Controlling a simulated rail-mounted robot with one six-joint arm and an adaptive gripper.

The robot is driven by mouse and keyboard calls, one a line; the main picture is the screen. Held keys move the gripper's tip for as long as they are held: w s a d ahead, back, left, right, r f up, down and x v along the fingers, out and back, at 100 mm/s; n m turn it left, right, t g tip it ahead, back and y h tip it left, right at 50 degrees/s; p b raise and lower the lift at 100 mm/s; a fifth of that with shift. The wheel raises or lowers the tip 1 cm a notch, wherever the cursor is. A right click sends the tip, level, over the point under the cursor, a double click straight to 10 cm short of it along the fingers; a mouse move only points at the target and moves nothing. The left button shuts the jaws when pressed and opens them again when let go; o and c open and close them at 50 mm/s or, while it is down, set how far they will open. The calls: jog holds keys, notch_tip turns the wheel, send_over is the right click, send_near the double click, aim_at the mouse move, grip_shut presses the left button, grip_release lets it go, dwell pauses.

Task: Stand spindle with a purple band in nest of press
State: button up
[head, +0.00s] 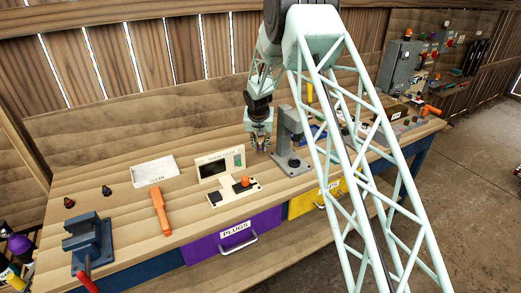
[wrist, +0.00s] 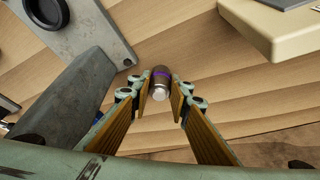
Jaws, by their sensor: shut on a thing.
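My gripper (head: 260,142) hangs above the bench, just left of the grey press (head: 288,132). In the wrist view my gripper (wrist: 161,84) is shut on the spindle (wrist: 160,81), a small brown-grey cylinder with a purple band and a pale end. The spindle sits between the fingertips, and its end points toward the wrist camera. The press's base plate (wrist: 104,36) is at the upper left of the wrist view, with a dark round ring (wrist: 47,10) on it that may be the nest. The spindle is apart from the plate in that picture.
A cream console (head: 221,167) with a screen stands left of the press; its edge shows at the wrist view's upper right. A white CLEAN tray (head: 153,171), an orange tool (head: 160,210) and a blue-grey vise (head: 88,241) are farther left. Bare bench lies between them.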

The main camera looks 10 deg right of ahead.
jog(key=shift+f, duration=0.95)
jog(key=shift+f, duration=0.1)
jog(key=o, duration=0.7)
jog(key=shift+c, duration=0.2)
jog(key=shift+r, duration=0.2)
jog(key=v, duration=1.1)
jog(key=shift+s+r, duration=0.2)
jog(key=shift+r, duration=0.15)
